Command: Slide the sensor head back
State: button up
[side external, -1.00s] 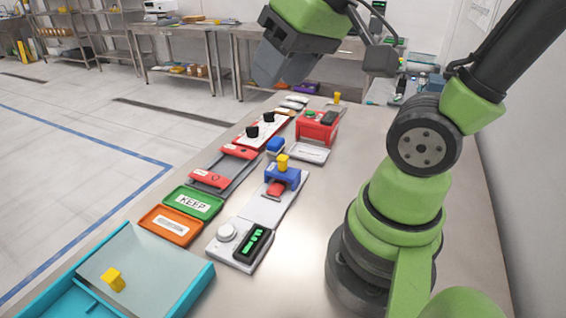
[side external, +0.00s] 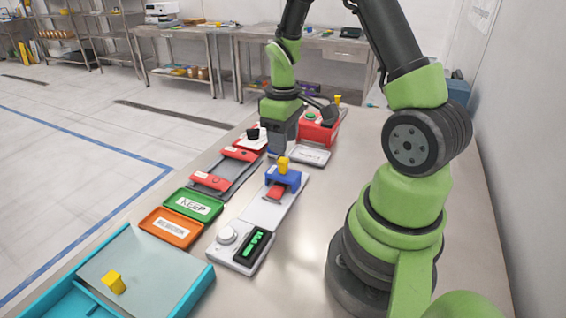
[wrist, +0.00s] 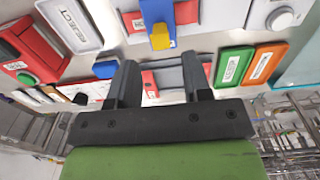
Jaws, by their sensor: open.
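A blue bridge-shaped head (side external: 283,177) with a yellow knob (side external: 283,163) stands on a long white base over a red piece (side external: 275,191). In the wrist view the bridge (wrist: 157,12) and its knob (wrist: 160,38) lie above the fingers. A separate blue block (wrist: 105,69) lies by the left finger, partly covered by it. I cannot tell for sure which blue part is the sensor head. My gripper (side external: 277,152) points down just behind the bridge, apart from the knob. In the wrist view my gripper (wrist: 160,62) is open, with no object between its fingers.
The white base carries a dial (side external: 228,235) and a green display (side external: 254,246). Left are a grey rail with red ends (side external: 208,182), a green KEEP tray (side external: 192,204) and an orange tray (side external: 171,228). A red box (side external: 318,133) stands behind.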

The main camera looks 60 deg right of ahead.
aim_at(283, 162)
notch_tip(283, 162, down, 7)
jog(key=shift+r, duration=0.15)
grip_shut()
jog(key=shift+a, duration=0.15)
